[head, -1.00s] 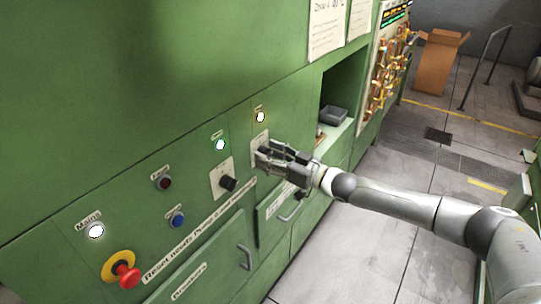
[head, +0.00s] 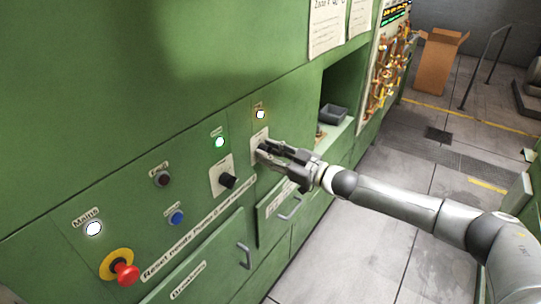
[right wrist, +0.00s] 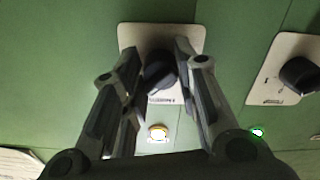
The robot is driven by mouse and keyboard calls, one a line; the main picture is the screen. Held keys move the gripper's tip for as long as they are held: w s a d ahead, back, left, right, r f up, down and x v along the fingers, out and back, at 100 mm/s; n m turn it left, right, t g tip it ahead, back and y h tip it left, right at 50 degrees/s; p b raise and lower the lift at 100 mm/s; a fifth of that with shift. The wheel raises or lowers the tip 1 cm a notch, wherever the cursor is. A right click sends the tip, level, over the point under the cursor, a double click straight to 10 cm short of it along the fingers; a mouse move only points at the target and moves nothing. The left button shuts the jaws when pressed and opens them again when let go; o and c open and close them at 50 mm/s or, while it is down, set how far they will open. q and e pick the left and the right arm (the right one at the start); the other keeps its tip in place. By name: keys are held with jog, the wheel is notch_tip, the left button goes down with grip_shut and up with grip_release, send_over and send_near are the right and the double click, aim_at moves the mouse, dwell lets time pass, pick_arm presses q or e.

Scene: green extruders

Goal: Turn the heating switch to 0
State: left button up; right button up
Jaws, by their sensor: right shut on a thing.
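A black rotary switch (right wrist: 160,78) on a pale plate (right wrist: 190,32) sits in the green panel. I take it for the heating switch, but its label is too small to read. My right gripper (head: 264,152) is at this plate (head: 259,136) in the head view. In the right wrist view its two fingers (right wrist: 159,66) are on either side of the knob, shut on it. The knob is tilted in that view. In the head view the fingers mostly hide it. My left gripper is in neither view.
A second black rotary switch (head: 227,181) is to the left; it also shows in the right wrist view (right wrist: 299,75). A red emergency button (head: 126,274), blue button (head: 177,217) and lit lamps (head: 260,114) share the panel. Drawer handles (head: 290,209) stick out below.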

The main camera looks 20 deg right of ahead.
jog(key=n+b, duration=0.1)
jog(key=n, duration=0.3)
jog(key=shift+n, duration=0.3)
jog(key=shift+n+b, duration=0.45)
jog(key=shift+n, duration=1.75)
jog(key=o, duration=1)
jog(key=shift+d, duration=0.1)
jog(key=shift+v, duration=6)
